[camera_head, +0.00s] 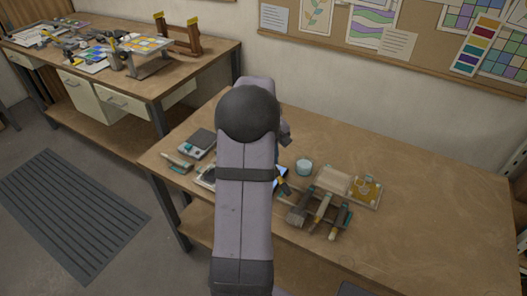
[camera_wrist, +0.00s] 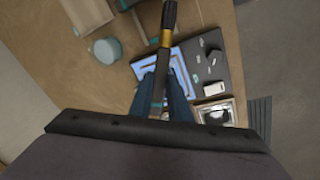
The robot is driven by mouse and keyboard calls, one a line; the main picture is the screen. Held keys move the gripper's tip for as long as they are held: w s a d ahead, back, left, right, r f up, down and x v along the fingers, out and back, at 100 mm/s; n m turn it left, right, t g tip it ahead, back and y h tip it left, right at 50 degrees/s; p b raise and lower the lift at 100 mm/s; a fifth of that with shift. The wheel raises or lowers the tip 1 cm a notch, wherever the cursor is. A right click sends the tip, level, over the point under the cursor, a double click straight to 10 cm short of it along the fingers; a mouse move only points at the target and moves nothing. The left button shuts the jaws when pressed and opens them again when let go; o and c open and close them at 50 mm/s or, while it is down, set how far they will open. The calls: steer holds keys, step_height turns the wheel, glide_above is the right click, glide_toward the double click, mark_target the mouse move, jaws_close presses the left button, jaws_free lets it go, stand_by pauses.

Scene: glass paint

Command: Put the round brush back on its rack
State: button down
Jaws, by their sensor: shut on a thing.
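My gripper (camera_wrist: 166,90) is shut on the round brush (camera_wrist: 166,35), which has a dark end, a gold band and a shaft running down between the fingers. In the head view my arm hides most of the gripper. A dark piece with an orange band (camera_head: 282,184), probably the held brush, shows just right of the arm. The rack (camera_head: 318,228) stands to the right of it on the table, with several tools lying across it. In the wrist view the brush is above a blue-and-white panel (camera_wrist: 185,52); I cannot tell its height.
A pale blue jar (camera_head: 304,167) stands behind the rack, with a wooden tray (camera_head: 335,179) and a yellow-patterned board (camera_head: 367,190) to its right. A dark board with small pieces (camera_wrist: 216,75) lies beside the panel. The table's right side is clear.

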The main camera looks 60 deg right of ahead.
steer(key=s+d+f+m+y+p, duration=0.1)
steer(key=s+f+m+y+p, duration=0.2)
steer(key=m, duration=0.8)
steer(key=s+y+p, duration=0.2)
steer(key=s, duration=0.2)
steer(key=shift+s+f+m+y, duration=0.25)
steer(key=shift+s+m+y, duration=0.05)
steer(key=shift+s+m, duration=0.1)
steer(key=shift+d+f, duration=0.1)
steer(key=shift+f+b, duration=1.65)
steer(key=shift+f, duration=0.7)
steer(key=shift+f, duration=0.55)
steer(key=c, duration=1.6)
jaws_free()
steer(key=shift+r, duration=0.1)
